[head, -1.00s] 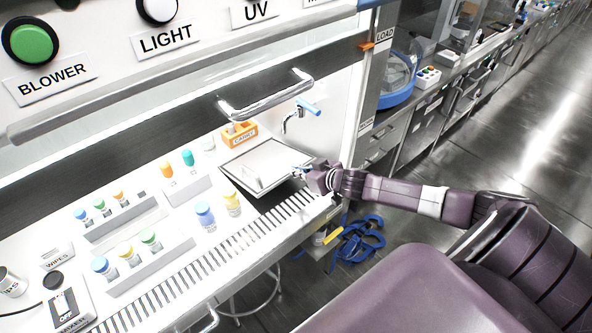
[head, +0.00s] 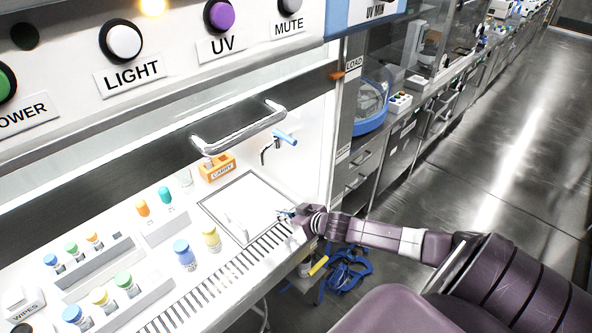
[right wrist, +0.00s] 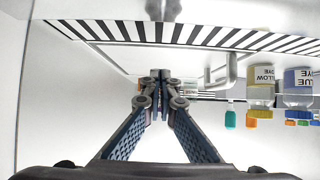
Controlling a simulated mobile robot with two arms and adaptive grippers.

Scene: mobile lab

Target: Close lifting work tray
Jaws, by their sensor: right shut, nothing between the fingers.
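The work tray (head: 262,196) is a pale square panel in the bench surface of the cabinet. In the head view it looks flat and level with the surface around it, with a thin dark outline along its edges. A pale upright handle (head: 238,220) stands at its left side; a handle also shows in the right wrist view (right wrist: 228,74). My right gripper (head: 287,214) is at the tray's front right corner, shut and empty. Its fingertips (right wrist: 160,78) meet in the right wrist view. I cannot tell if they touch the tray. My left gripper is not in view.
The slotted grille (head: 225,283) runs along the bench front. Blue-capped (head: 184,254) and yellow-capped (head: 211,238) bottles stand left of the tray. An orange carry box (head: 216,168) and a blue-handled tap (head: 284,138) are behind it. The sash handle (head: 240,130) hangs above.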

